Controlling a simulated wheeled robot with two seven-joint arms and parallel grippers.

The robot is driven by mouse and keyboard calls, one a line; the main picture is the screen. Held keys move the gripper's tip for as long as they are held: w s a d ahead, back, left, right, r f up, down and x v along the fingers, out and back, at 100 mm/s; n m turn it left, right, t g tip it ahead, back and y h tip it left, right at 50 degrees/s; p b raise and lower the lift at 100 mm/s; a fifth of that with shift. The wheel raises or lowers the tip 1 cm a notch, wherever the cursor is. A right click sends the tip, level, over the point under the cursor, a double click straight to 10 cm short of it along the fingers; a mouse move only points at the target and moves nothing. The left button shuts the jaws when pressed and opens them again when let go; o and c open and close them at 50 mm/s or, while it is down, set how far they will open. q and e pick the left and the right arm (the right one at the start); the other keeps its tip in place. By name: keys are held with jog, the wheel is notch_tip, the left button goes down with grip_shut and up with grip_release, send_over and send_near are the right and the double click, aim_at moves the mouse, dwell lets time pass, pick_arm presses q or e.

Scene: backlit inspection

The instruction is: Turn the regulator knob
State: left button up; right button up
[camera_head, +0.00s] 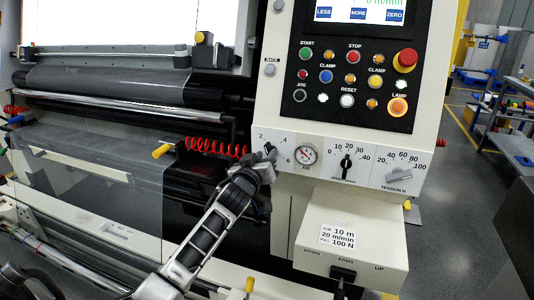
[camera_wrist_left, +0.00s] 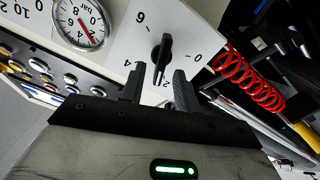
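The regulator knob (camera_wrist_left: 163,48) is a black bar-shaped knob on a white panel with a scale of 0, 2, 4 and 6 around it. In the head view the knob (camera_head: 270,149) is partly covered by my left gripper (camera_head: 266,160). In the left wrist view my left gripper (camera_wrist_left: 160,72) is open, its two dark fingers pointing at the knob. The knob's near end shows between the fingertips, with a gap visible on each side; I cannot tell whether either finger touches it. The pressure gauge (camera_head: 305,154), marked bar, sits beside the knob. My right gripper is not in view.
A second black knob (camera_head: 346,167) and a grey tension knob (camera_head: 398,176) sit farther right on the panel. Buttons and a red emergency stop (camera_head: 405,60) are above. A coiled red hose (camera_head: 215,147) and rollers (camera_head: 110,87) lie to the left. A box (camera_head: 350,237) juts out below.

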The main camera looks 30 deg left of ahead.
pick_arm(q)
jog(key=shift+x, duration=1.1)
grip_shut()
jog(key=shift+m, duration=0.3)
jog(key=m, duration=0.7)
jog(key=m+p, duration=0.1)
jog(key=m, duration=0.3)
jog(key=shift+d+f, duration=0.15)
jog(key=shift+d, duration=0.25)
jog(key=shift+m, duration=0.3)
